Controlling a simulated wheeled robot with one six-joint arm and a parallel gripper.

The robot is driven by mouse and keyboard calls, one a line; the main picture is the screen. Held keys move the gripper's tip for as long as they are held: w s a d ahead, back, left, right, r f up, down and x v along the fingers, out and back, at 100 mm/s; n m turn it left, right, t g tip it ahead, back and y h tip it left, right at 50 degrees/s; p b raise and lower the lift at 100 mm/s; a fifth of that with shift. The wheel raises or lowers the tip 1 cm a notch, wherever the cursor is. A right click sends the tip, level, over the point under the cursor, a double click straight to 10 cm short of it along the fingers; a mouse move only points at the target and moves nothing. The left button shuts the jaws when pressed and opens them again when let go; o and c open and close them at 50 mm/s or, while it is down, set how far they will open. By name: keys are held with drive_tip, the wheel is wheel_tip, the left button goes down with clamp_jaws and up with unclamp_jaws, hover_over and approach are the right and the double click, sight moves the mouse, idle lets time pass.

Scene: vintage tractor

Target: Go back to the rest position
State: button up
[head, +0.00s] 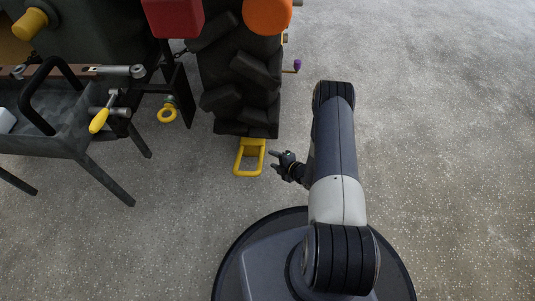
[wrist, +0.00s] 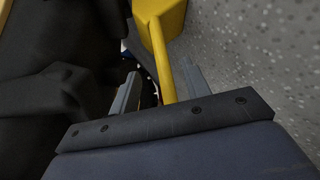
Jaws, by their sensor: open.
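My gripper (head: 275,161) is low over the floor, just right of a yellow loop handle (head: 236,162) at the foot of a big black tyre (head: 246,85). A small gap shows between the fingertips and the loop in the head view. In the wrist view my gripper (wrist: 160,70) has its two grey fingers spread apart. A yellow bar (wrist: 166,72) shows between them, joined to a wider yellow block (wrist: 158,14). I cannot tell whether the bar lies between the fingers or beyond them. The jaws are not closed on it.
A dark metal tray stand (head: 60,145) with tools, including a yellow-handled one (head: 98,121), stands at the left. A yellow ring (head: 167,113) hangs near the tyre. A purple-tipped lever (head: 297,65) sticks out right of the tyre. The grey floor at the right is clear.

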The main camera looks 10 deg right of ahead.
drive_tip(key=v, duration=0.2)
drive_tip(key=shift+s+d+r+p, duration=0.15)
drive_tip(key=shift+s+r+p, duration=0.05)
drive_tip(key=shift+s+p, duration=0.1)
drive_tip(key=b+x, duration=0.4)
drive_tip(key=x, duration=0.6)
drive_tip(key=shift+w+f+b, duration=0.2)
drive_tip(key=shift+f+b, duration=0.05)
drive_tip(key=shift+b, duration=0.1)
drive_tip(key=shift+w+r, duration=0.15)
drive_tip(key=shift+r, duration=0.1)
drive_tip(key=shift+s+a, duration=0.25)
drive_tip(key=shift+s, duration=0.05)
drive_tip(key=shift+w, duration=0.1)
